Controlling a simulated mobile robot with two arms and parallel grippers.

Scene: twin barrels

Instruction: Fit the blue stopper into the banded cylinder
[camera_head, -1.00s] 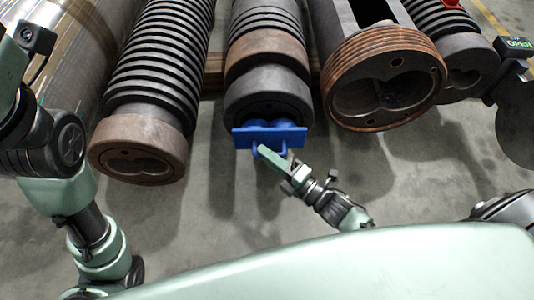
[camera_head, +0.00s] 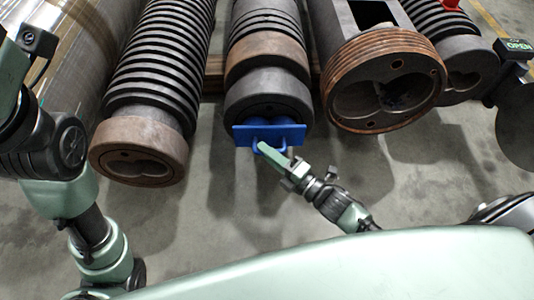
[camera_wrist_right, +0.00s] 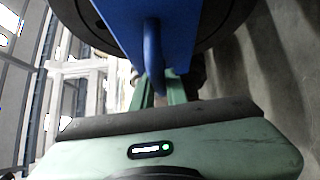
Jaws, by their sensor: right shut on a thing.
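The blue stopper (camera_head: 284,134) is a flat plate with a handle and rounded lobes behind it. It sits at the open near end of the middle cylinder (camera_head: 266,93), which is dark with a brown band. The lobes are partly hidden at the mouth, and I cannot tell how deep they sit. My right gripper (camera_head: 264,149) is shut on the stopper's handle from the near side. In the right wrist view the blue handle (camera_wrist_right: 152,48) runs down between the green fingers (camera_wrist_right: 158,92), with the dark cylinder rim behind the plate. My left arm shows at the left, its gripper out of view.
A ribbed cylinder (camera_head: 150,90) with a brown end collar (camera_head: 138,140) lies to the left. A cylinder with a copper-coloured threaded end (camera_head: 350,55) and two-lobed opening lies to the right, another ribbed one beyond it. The grey floor (camera_head: 215,215) in front is clear.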

